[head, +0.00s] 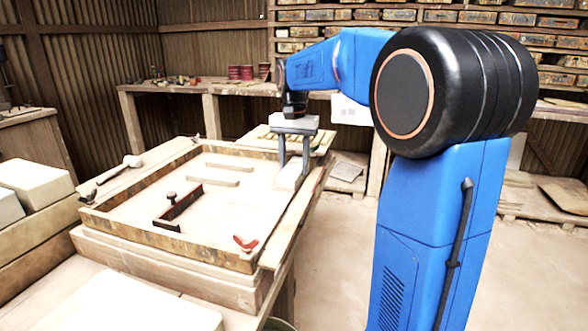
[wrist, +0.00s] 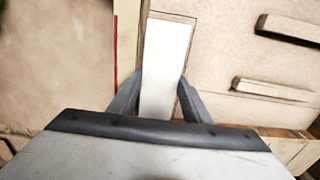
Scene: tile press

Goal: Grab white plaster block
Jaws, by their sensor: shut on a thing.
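The white plaster block (head: 290,179) is at the right side of the wooden-framed tray (head: 170,246). My gripper (head: 294,166) points down over it with a finger on each side, shut on the block. In the wrist view the block (wrist: 166,55) is a long pale slab running between the two grey fingers of my gripper (wrist: 160,84). Its near end is hidden by the gripper body. I cannot tell whether the block is clear of the surface beneath it.
Two thin strips (head: 208,174) and a dark red tool with a knob (head: 178,206) lie in the tray. Pale blocks (head: 36,185) stand at left.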

